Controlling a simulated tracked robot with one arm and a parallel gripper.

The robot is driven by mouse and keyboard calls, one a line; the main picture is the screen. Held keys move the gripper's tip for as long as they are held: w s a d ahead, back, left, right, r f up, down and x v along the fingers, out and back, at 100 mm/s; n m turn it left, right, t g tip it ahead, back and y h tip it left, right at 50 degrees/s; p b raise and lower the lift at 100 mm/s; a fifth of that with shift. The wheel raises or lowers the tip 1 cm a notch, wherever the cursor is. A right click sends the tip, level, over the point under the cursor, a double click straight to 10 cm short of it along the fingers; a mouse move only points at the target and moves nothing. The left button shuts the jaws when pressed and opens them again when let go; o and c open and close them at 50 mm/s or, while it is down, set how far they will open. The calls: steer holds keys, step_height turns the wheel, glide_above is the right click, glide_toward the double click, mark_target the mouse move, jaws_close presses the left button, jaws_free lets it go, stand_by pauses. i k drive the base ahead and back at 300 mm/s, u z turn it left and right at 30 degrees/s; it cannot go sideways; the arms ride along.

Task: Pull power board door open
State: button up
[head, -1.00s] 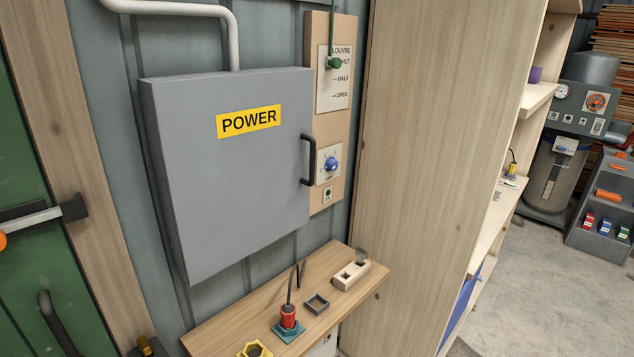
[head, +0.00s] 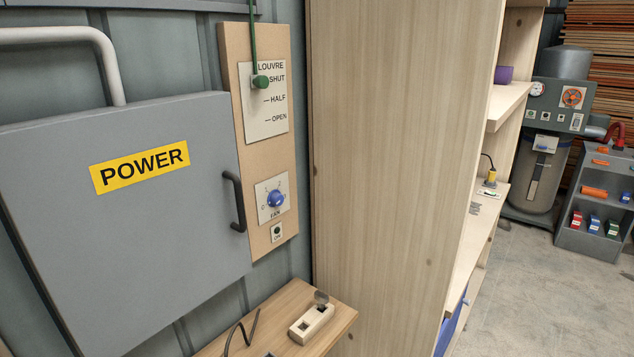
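The power board is a grey box with a flat grey door (head: 120,240) on the left of the head view. A yellow POWER label (head: 140,166) is on the door. A black vertical bar handle (head: 235,202) stands out near the door's right edge. The door looks shut; its left side runs out of the picture. My gripper is not in view.
Right of the door, a wooden panel (head: 229,68) carries a louvre plate (head: 263,125) with a green pull and a blue fan knob (head: 276,199). A wooden shelf (head: 338,327) below holds a wooden block (head: 311,323). A tall wooden cabinet side (head: 390,150) stands to the right.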

mark_target(129, 220)
steer(key=z, duration=0.1)
steer(key=i, duration=1.1)
steer(key=u, duration=0.2)
